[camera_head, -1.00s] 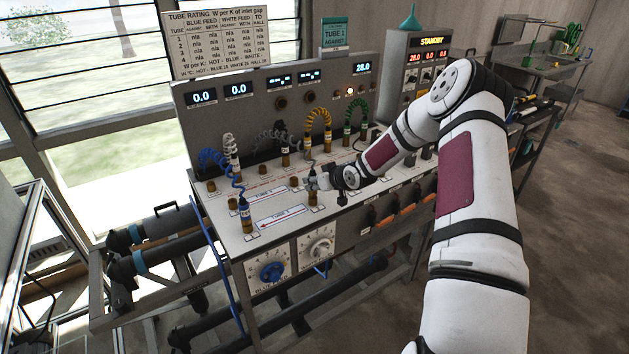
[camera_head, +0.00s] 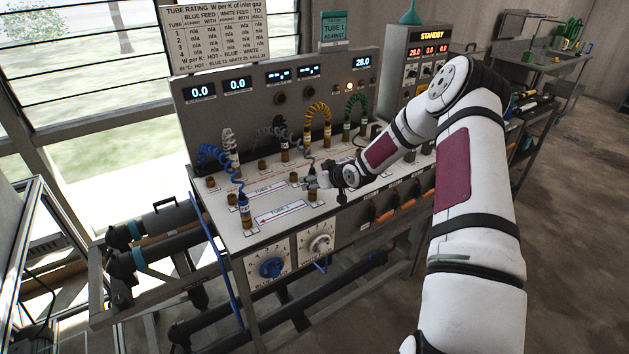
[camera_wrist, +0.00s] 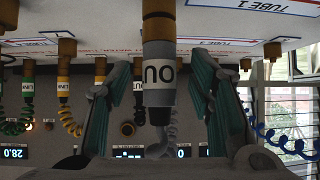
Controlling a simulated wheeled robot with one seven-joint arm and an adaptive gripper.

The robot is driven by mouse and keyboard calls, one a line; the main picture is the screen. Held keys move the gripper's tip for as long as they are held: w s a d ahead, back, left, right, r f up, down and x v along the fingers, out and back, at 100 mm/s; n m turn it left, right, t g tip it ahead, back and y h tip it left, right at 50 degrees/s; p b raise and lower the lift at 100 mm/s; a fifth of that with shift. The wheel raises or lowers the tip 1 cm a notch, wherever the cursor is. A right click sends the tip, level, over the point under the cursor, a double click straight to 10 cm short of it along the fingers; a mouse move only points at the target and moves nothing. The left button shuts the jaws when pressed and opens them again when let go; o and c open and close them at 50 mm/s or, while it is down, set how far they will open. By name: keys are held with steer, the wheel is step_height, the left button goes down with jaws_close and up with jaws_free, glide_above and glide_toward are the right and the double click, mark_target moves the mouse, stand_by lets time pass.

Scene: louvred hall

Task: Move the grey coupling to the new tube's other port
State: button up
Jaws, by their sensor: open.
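The grey coupling (camera_wrist: 158,75), with a white lettered band, sits in line on a brass port (camera_wrist: 158,27) of the bench in the inverted wrist view. My gripper (camera_wrist: 160,85) is open, with one teal-padded finger on each side of the coupling and visible gaps between. In the head view my gripper (camera_head: 314,181) is at the bench's front row, largely hiding the coupling. Tube labels (camera_head: 281,211) lie left of it. A bare brass port (camera_head: 294,178) stands just behind and left. A blue coupling (camera_head: 245,212) is on a port at the label's left end.
Yellow (camera_head: 318,115) and green (camera_head: 356,105) hoses loop up behind my gripper. A blue coiled hose (camera_head: 213,155) and a white one (camera_head: 229,140) stand at the left. The display panel (camera_head: 275,90) closes off the bench's back. Dials (camera_head: 270,268) are on its front.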

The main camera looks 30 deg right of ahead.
steer(key=s+r+p, duration=0.3)
steer(key=r, duration=0.3)
steer(key=shift+d, duration=0.15)
steer(key=shift+s+r, duration=0.15)
steer(key=v, duration=1.2)
